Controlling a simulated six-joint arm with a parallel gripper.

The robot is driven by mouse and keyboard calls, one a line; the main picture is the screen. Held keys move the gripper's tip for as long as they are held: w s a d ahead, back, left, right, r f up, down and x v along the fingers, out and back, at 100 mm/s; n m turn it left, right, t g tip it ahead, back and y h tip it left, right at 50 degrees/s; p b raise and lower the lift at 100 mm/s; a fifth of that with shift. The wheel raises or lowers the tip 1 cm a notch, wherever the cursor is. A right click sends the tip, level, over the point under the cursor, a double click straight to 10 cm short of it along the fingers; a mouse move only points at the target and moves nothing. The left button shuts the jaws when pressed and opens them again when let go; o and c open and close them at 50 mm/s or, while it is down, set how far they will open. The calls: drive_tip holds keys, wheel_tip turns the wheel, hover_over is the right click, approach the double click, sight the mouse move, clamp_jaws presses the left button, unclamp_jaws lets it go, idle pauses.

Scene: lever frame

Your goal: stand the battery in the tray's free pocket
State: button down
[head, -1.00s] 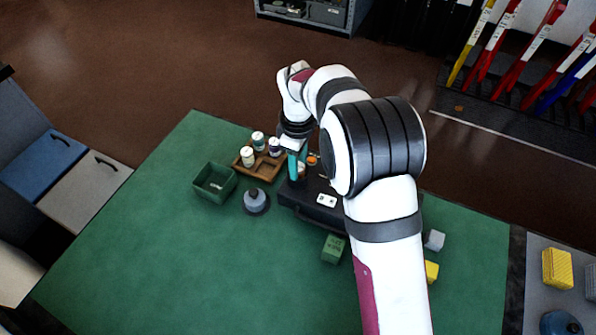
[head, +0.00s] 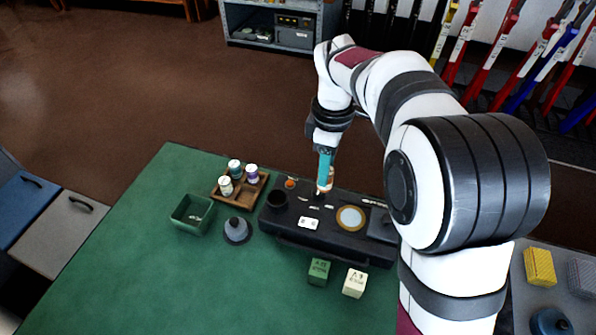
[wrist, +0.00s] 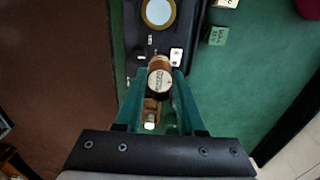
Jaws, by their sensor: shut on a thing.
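My gripper (head: 325,172) is above the back of the black panel in the head view, shut on the battery. The battery (wrist: 159,82) is a copper-brown cylinder with a pale printed end, held between the teal fingers in the wrist view. It shows partly beside the fingers in the head view (head: 329,182). The brown wooden tray (head: 243,204) lies to the left of my gripper. Three white-capped cylinders stand in it, and its front-right pocket looks empty. Part of the tray (wrist: 152,104) shows between the fingers in the wrist view.
The black panel (head: 330,238) has a dark cup (head: 277,199), an orange knob (head: 290,183) and a round dial (head: 351,218). A green bin (head: 192,214) and a grey knobbed object (head: 236,231) stand near the tray. Green (head: 319,271) and cream (head: 355,283) blocks sit in front.

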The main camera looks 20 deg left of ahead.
drive_tip(key=shift+w+d+r, duration=0.15)
drive_tip(key=shift+w, duration=0.05)
drive_tip(key=a+f, duration=0.5)
drive_tip(key=a, duration=0.6)
drive_tip(key=a+f, duration=0.5)
drive_tip(key=a, duration=0.5)
drive_tip(key=shift+w+a+f, duration=0.1)
drive_tip(key=shift+w+f, duration=0.05)
drive_tip(key=shift+f, duration=1.1)
drive_tip(key=shift+w+a+f, duration=0.1)
drive_tip(key=shift+f, duration=1.1)
drive_tip(key=shift+f, duration=0.5)
drive_tip(key=shift+f, duration=0.25)
